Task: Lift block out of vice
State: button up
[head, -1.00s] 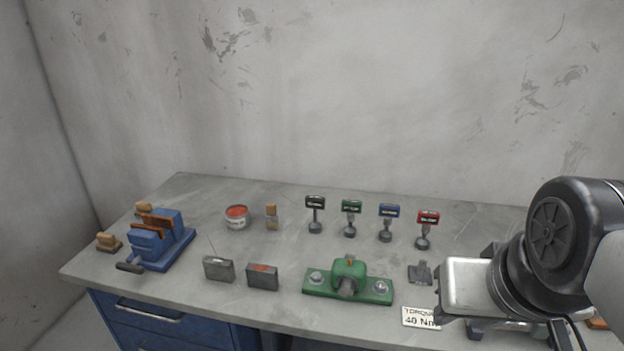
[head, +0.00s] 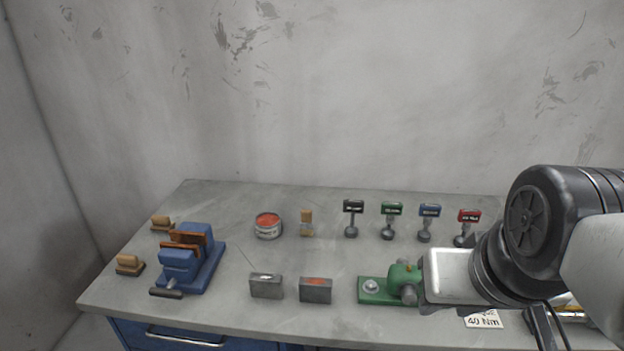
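The blue vice (head: 205,265) stands at the left end of the grey bench, with its dark handle toward the front edge. Two orange-brown plates (head: 188,240) show at its jaws with a narrow gap between them. I cannot make out a separate block in that gap. Two grey blocks, a plain one (head: 266,287) and one with an orange mark (head: 316,291), stand on the bench right of the vice. My gripper (head: 452,277) is at the right, far from the vice, in front of the green fixture. Its fingers are not clear, and I see nothing held.
Wooden brushes (head: 129,264) stand left of the vice. A tin with orange contents (head: 268,226) and a small brush (head: 306,223) are behind the grey blocks. Several coloured-tag tools (head: 391,222) line the back. The green fixture (head: 372,291) is partly hidden by my gripper.

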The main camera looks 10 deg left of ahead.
aim_at(263, 285)
jog(key=j, duration=0.85)
jog(key=i+j, duration=0.1)
jog(key=j, duration=0.75)
jog(key=i, duration=0.35)
